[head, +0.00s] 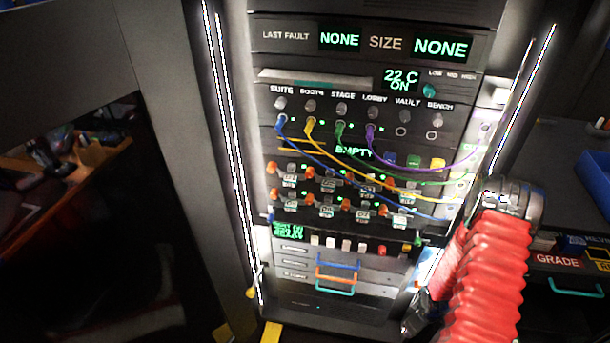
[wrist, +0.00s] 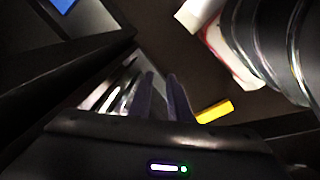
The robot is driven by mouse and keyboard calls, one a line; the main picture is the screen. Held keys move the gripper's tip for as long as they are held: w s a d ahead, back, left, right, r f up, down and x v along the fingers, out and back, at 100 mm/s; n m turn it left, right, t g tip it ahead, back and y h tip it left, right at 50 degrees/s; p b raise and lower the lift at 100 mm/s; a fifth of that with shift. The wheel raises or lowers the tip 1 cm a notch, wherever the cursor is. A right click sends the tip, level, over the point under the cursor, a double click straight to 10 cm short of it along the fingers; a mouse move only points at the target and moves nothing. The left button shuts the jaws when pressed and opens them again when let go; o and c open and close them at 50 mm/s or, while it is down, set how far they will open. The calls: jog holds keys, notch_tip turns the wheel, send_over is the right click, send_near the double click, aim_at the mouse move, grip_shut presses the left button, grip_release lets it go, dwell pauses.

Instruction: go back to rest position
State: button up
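My gripper (wrist: 160,78) shows in the wrist view with its two dark fingers pointing up the picture. A narrow gap shows between the fingers, and I see nothing held in it. In the head view my red-sleeved arm is at the lower right, in front of the right edge of the rack (head: 335,300). My fingertips cannot be made out clearly in the head view.
The rack carries a blue plug (head: 281,122), yellow plug (head: 309,127), green plug (head: 339,130) and purple plug (head: 371,130), with cables running right. Drawers with coloured handles (head: 336,277) are below. A blue bin (head: 598,180) is on the right. A yellow piece (wrist: 214,111) lies near my fingers.

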jog(key=s+a+r+m+g+h, duration=0.1)
jog(key=a+r+m, duration=0.15)
jog(key=r, duration=1.05)
jog(key=s+a+r+m+g, duration=0.1)
jog(key=r+m, duration=0.3)
jog(key=r, duration=0.9)
jog(key=s+a+r+t, duration=0.2)
jog(key=a+r, duration=0.4)
jog(key=r, duration=0.4)
jog(key=s+a+r+t, duration=0.2)
jog(key=s+a+r, duration=0.2)
jog(key=r, duration=0.7)
jog(key=s+a+r+t+y, duration=0.1)
jog(key=s+a+r+t, duration=0.1)
jog(key=a+r, duration=0.5)
notch_tip(320, 180, up, 3)
jog(key=shift+s+a+r+t, duration=0.2)
jog(key=shift+s+a+t, duration=0.1)
jog(key=shift+s+t, duration=0.15)
jog(key=shift+c, duration=0.2)
